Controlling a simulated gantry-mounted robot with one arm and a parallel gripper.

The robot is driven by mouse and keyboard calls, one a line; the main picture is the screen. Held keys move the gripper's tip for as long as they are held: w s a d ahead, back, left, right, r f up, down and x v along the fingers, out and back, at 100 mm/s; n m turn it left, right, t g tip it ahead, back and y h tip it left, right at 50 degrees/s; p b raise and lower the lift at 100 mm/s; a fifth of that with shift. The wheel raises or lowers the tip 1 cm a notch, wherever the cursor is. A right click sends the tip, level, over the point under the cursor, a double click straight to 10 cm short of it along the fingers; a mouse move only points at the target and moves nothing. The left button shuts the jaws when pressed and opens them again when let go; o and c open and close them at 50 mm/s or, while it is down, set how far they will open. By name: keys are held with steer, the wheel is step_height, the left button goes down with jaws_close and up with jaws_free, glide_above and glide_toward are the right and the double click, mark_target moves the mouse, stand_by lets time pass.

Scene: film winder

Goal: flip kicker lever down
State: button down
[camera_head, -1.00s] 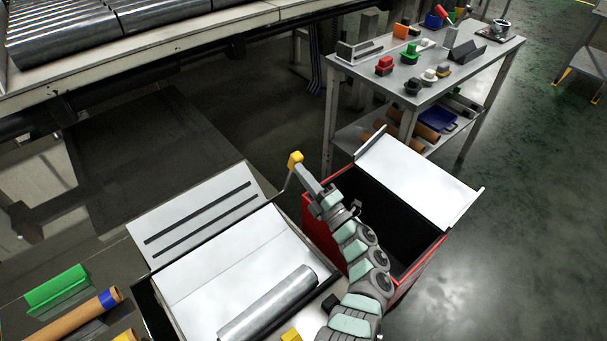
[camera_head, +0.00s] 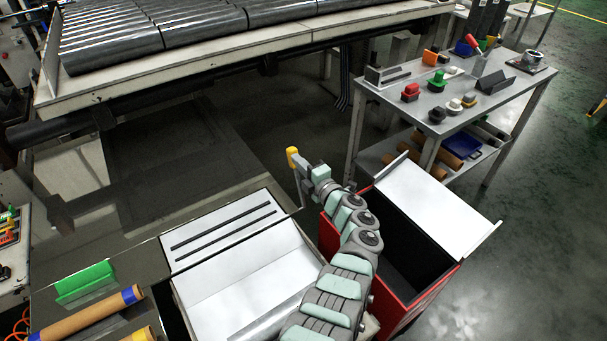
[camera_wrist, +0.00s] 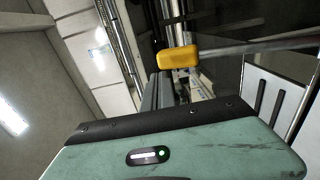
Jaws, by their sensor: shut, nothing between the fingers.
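The kicker lever shows as a thin metal rod with a yellow knob (camera_head: 291,155), standing raised above the far right corner of the white tray. In the wrist view the yellow knob (camera_wrist: 178,57) is just beyond the fingertips, with its rod running off to the right. My gripper (camera_head: 299,167) is shut and empty, right beside the knob. In the head view it covers part of the rod. I cannot tell whether the fingers touch the lever.
A white tray (camera_head: 210,285) holds a metal roller (camera_head: 268,318), partly hidden by my arm. A red open bin (camera_head: 329,238) with a white flap stands to the right. A grey table (camera_head: 410,105) with small parts is behind. A green block (camera_head: 84,281) lies at left.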

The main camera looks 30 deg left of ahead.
steer(key=shift+w+a+f+b, duration=0.15)
steer(key=shift+w+a+b, duration=0.15)
steer(key=shift+a+b, duration=0.25)
steer(key=shift+w+a+f+b, duration=0.15)
steer(key=shift+w+a+b, duration=0.1)
steer(key=shift+a+b, duration=0.25)
steer(key=shift+s+f+b, duration=0.15)
steer(key=shift+f+b, duration=0.15)
steer(key=shift+f, duration=0.25)
steer(key=s+d+r+p, duration=0.2)
steer(key=d+r+p, duration=0.1)
steer(key=d+p, duration=0.2)
steer(key=s+d+r+p, duration=0.2)
steer(key=s+d+p, duration=0.1)
steer(key=d+p, duration=0.3)
steer(key=shift+d+r, duration=0.4)
steer(key=shift+d, duration=0.3)
